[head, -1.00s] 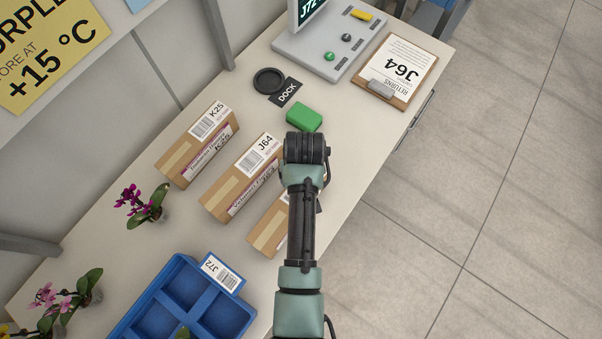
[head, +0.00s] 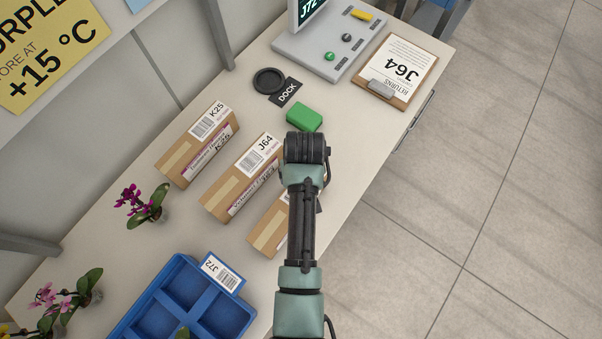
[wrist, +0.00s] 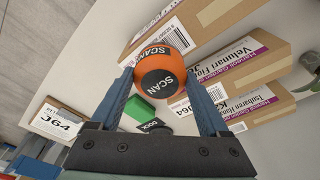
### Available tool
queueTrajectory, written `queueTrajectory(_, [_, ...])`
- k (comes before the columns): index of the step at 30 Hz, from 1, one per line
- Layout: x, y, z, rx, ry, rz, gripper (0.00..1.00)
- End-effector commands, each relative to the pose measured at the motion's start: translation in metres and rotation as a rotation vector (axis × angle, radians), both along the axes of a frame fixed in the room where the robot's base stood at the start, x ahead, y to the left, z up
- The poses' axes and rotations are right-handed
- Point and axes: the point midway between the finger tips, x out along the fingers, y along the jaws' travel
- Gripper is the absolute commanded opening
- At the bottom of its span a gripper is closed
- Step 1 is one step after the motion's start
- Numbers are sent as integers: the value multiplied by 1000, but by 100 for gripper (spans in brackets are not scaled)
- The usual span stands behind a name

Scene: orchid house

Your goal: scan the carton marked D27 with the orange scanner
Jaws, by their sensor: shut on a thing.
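The orange scanner (wrist: 165,65) is a round ball with black SCAN patches, held between the two fingers of my gripper (wrist: 160,78) in the wrist view. In the head view my arm covers most of the gripper and scanner. A brown carton (head: 266,234) lies partly under my arm; its code is hidden there. It appears at the top of the wrist view (wrist: 215,14) with a barcode label, its code not readable. Beside it lie a carton marked J64 (head: 230,196) and one marked K25 (head: 180,160). I can read D27 on no carton.
A green block (head: 305,117), a black round dock (head: 268,81) and a clipboard marked J64 (head: 397,70) lie beyond the cartons. A grey console (head: 315,48) stands at the back. A blue crate (head: 150,300) marked J72 and potted orchids (head: 145,205) are nearer.

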Motion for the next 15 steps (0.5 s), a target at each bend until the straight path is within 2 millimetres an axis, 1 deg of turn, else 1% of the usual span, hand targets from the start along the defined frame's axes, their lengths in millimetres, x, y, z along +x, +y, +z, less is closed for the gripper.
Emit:
queueTrajectory(5, [0, 0, 17, 0, -1, 0, 16])
queueTrajectory(15, [0, 0, 58, 0, -1, -1, 16])
